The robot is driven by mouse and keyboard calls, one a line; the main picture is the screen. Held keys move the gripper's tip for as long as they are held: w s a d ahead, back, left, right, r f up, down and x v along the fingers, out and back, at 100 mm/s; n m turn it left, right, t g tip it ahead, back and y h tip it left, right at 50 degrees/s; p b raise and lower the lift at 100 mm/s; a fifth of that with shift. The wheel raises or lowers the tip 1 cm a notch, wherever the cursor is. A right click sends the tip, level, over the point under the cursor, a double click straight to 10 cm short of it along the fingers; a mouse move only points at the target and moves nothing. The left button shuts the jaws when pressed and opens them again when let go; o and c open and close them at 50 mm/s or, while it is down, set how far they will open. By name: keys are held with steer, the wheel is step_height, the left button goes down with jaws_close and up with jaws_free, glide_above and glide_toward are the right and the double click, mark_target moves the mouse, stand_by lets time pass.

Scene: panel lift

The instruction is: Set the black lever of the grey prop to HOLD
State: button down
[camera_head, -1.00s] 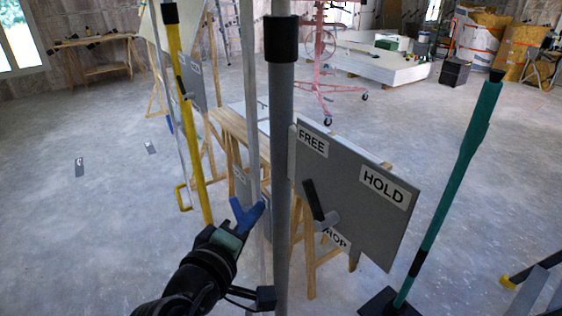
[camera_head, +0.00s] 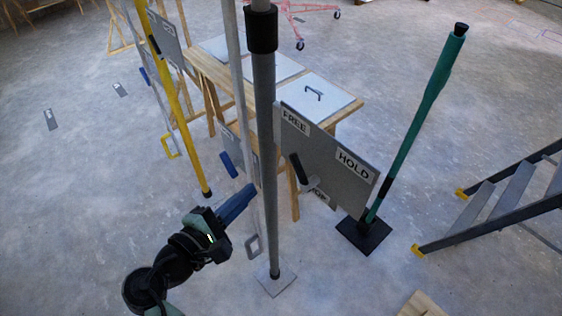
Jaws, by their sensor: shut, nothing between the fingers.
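The grey prop (camera_head: 266,130) stands upright in the middle, with a black collar near the top and a flat base plate on the floor. Its grey panel (camera_head: 335,180) carries a FREE label (camera_head: 295,118) at upper left and a HOLD label (camera_head: 352,165) at right. A third label, lower down, is partly hidden. The black lever (camera_head: 298,167) leans up and left from its pivot, towards FREE. My gripper (camera_head: 250,190), with blue fingers, is shut and empty. In the picture it is left of the prop's pole, apart from the lever.
A yellow prop (camera_head: 175,90) and a pale thin pole (camera_head: 240,100) stand to the left. A blue handle (camera_head: 229,164) shows behind my gripper. A green prop (camera_head: 415,125) stands right of the panel. A stepladder (camera_head: 500,205) is at right. A wooden bench (camera_head: 205,68) stands behind.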

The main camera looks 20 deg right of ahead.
steer(key=shift+d, duration=0.1)
steer(key=w+d+p, duration=0.2)
steer(key=d+p, duration=0.3)
steer(key=d, duration=0.4)
steer(key=shift+w+r+p, duration=0.2)
steer(key=shift+w+p, duration=0.2)
